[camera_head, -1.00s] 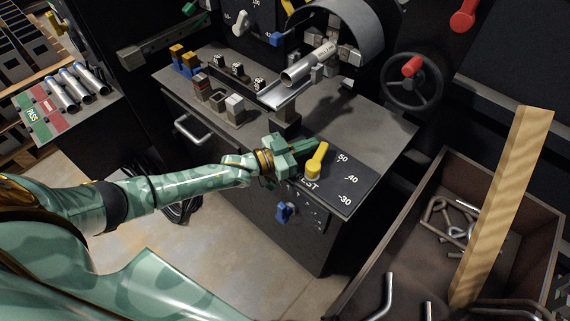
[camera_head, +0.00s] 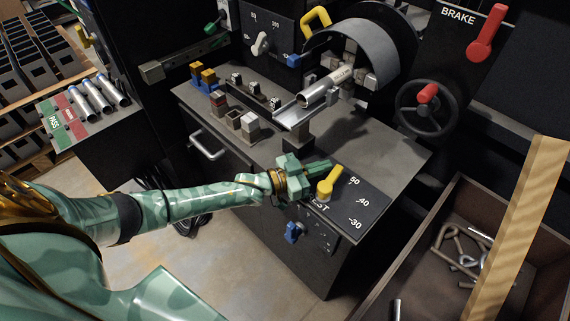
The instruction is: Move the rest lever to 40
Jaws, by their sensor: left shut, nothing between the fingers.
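The yellow rest lever (camera_head: 329,183) stands on a dark dial plate (camera_head: 368,212) marked 50, 40 and 30 at the front right of the bench. The lever slants up and right, pointing nearest the 50 mark. The REST label beneath it is partly hidden. My left gripper (camera_head: 325,166) is shut and empty, with its fingers just behind and left of the lever's upper end. I cannot tell whether they touch it. My right gripper is not in view.
A red-knobbed handwheel (camera_head: 425,108) and a red brake lever (camera_head: 487,32) are at the back right. A metal tube (camera_head: 325,87) sits by the chuck above the bench. A blue knob (camera_head: 293,232) is on the bench front. An open bin (camera_head: 408,265) with a wooden plank (camera_head: 518,225) stands at right.

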